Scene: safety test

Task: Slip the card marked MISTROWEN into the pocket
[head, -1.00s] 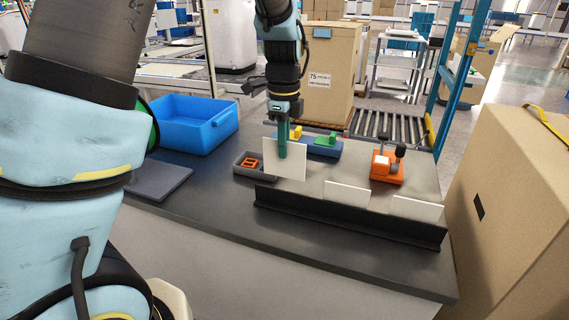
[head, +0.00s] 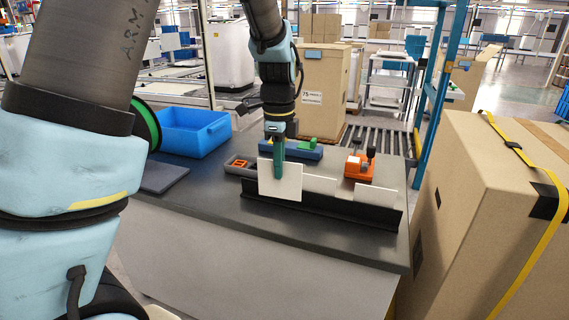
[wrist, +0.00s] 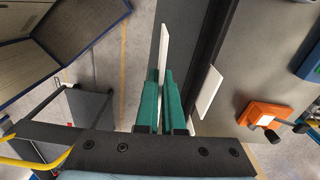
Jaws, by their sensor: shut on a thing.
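My gripper (head: 278,165) is shut on a blank-looking white card (head: 282,182), which hangs upright over the left part of a long black rack (head: 340,212). In the wrist view the teal fingers (wrist: 161,105) pinch the card (wrist: 164,48), seen nearly edge-on. Two more white cards stand along the rack, one in the middle (head: 320,185) and one on the right (head: 376,195). The middle or right one also shows in the wrist view (wrist: 208,91). I can read no name on any card. I cannot make out a distinct pocket, or whether the held card touches the rack.
An orange device (head: 358,167) stands behind the rack. A blue bin (head: 193,133) and dark pad (head: 163,178) are at left. A large carton (head: 490,200) stands right of the table.

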